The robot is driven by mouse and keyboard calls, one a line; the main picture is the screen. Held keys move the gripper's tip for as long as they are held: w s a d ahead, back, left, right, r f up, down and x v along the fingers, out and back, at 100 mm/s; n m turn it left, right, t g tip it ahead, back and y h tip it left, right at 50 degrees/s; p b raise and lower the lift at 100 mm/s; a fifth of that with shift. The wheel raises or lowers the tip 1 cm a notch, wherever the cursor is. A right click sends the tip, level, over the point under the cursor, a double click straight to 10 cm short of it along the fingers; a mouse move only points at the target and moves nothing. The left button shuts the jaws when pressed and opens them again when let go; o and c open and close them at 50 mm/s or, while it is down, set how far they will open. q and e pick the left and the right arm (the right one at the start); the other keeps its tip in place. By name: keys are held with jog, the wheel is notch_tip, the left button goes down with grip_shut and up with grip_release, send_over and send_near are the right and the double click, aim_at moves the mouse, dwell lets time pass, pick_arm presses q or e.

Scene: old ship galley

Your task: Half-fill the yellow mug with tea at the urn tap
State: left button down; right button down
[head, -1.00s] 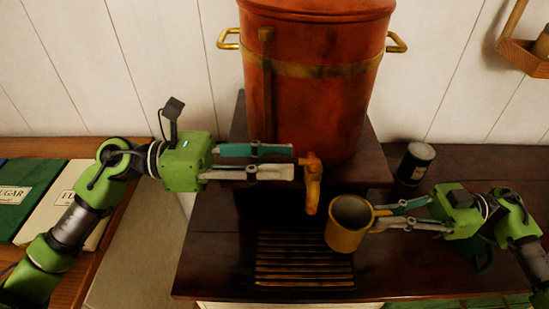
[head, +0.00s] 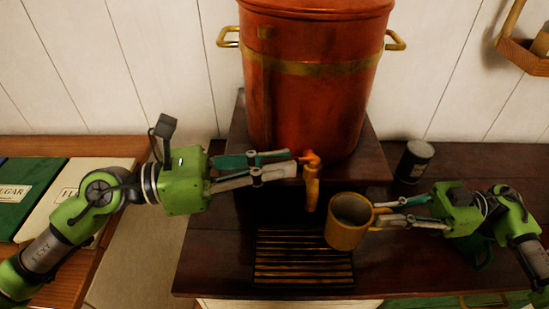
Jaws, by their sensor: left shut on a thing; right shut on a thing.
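The copper urn (head: 312,100) stands on a dark wooden step with its brass tap (head: 312,190) at the front. My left gripper (head: 296,162) is shut at the tap's top end, on the tap handle (head: 310,157); the contact is small in view. The yellow mug (head: 346,235) is upright, just right of and below the tap's spout. My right gripper (head: 376,215) is shut on the mug's handle, from the right. No stream shows between spout and mug. The mug's inside looks dull grey-brown, and I cannot tell its level.
A slatted drip grate (head: 303,256) lies below the tap. A dark can (head: 415,160) stands behind my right gripper. A sugar box (head: 35,190) and a pale box (head: 85,195) lie at the left. A wooden wall rack (head: 520,57) hangs at upper right.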

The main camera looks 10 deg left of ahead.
pick_arm(q)
jog(key=shift+s+f+t, duration=0.1)
jog(key=shift+s+t, duration=0.05)
jog(key=shift+t, duration=0.15)
jog(key=c, duration=2)
grip_release()
jog(key=shift+o, duration=0.2)
jog(key=v, duration=1.2)
